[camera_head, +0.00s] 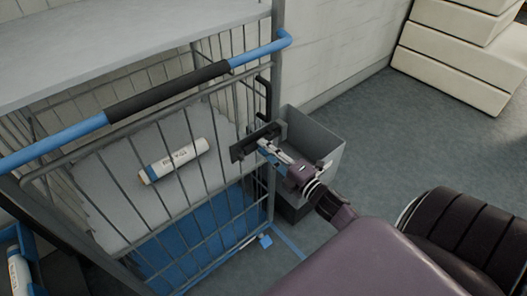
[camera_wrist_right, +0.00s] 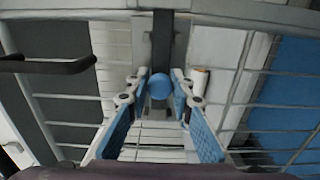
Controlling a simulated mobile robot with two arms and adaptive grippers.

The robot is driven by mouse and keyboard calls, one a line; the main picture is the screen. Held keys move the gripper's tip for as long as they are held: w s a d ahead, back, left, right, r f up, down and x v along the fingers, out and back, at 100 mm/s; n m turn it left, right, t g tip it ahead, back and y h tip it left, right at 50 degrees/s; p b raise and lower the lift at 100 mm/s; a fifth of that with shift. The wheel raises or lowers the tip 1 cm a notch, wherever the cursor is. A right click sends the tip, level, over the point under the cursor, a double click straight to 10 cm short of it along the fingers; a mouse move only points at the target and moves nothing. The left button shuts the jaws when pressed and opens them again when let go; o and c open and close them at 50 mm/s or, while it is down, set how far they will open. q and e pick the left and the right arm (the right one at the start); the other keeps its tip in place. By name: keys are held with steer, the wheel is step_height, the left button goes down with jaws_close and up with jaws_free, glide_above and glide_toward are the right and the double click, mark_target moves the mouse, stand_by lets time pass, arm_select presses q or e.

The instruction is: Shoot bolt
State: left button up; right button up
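The bolt (camera_head: 255,142) is a dark bar and plate on the right-hand edge of a wire cage front. In the right wrist view its dark bar (camera_wrist_right: 163,42) comes down from the top, with a round blue knob (camera_wrist_right: 160,86) at the centre. My right gripper (camera_head: 266,149) is at the bolt. In the wrist view, its two blue-padded fingers (camera_wrist_right: 160,98) are spread apart, with the knob between their tips. A small gap seems to show beside the knob; contact cannot be told. My left gripper is not in view.
A blue rail with a black grip (camera_head: 168,92) crosses the cage top. A black handle (camera_head: 264,96) sits above the bolt. A white roll (camera_head: 175,160) lies inside the cage. A grey bin (camera_head: 317,143) stands close behind my right gripper. Cream blocks (camera_head: 455,70) stand far right; open floor lies between.

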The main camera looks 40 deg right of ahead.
steer(key=o, duration=0.4)
steer(key=shift+d, duration=0.3)
steer(key=shift+s+a, duration=0.15)
steer(key=shift+s, duration=0.1)
steer(key=s, duration=0.7)
steer(key=s+d, duration=0.1)
steer(key=s, duration=0.3)
steer(key=shift+s, duration=0.25)
steer(key=shift+f, duration=0.1)
